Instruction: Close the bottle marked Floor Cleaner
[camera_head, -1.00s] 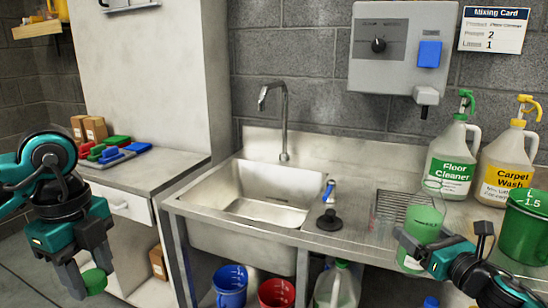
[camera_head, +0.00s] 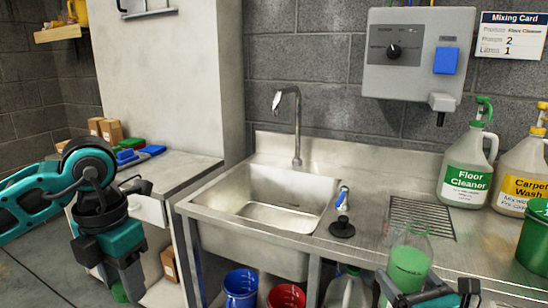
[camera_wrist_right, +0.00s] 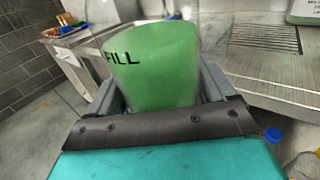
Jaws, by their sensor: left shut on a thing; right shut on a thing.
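The bottle marked Floor Cleaner (camera_head: 465,183) stands upright at the back right of the steel counter, with a green pump top (camera_head: 484,108) at its mouth. My left gripper (camera_head: 122,288) hangs low at the left, far from that bottle, shut on a small green thing (camera_head: 118,292) that looks like a cap and is mostly hidden. My right gripper (camera_head: 425,297) is shut on a clear vessel (camera_head: 409,264) of green liquid at the counter's front right. In the right wrist view the vessel (camera_wrist_right: 155,70) is marked FILL and sits between the fingers.
The Carpet Wash bottle (camera_head: 520,180) and a green bucket (camera_head: 535,240) stand at the right. A sink (camera_head: 280,200), black plunger-like thing (camera_head: 342,228) and drain grille (camera_head: 420,215) are on the counter. Blue (camera_head: 241,287) and red (camera_head: 287,296) buckets are below.

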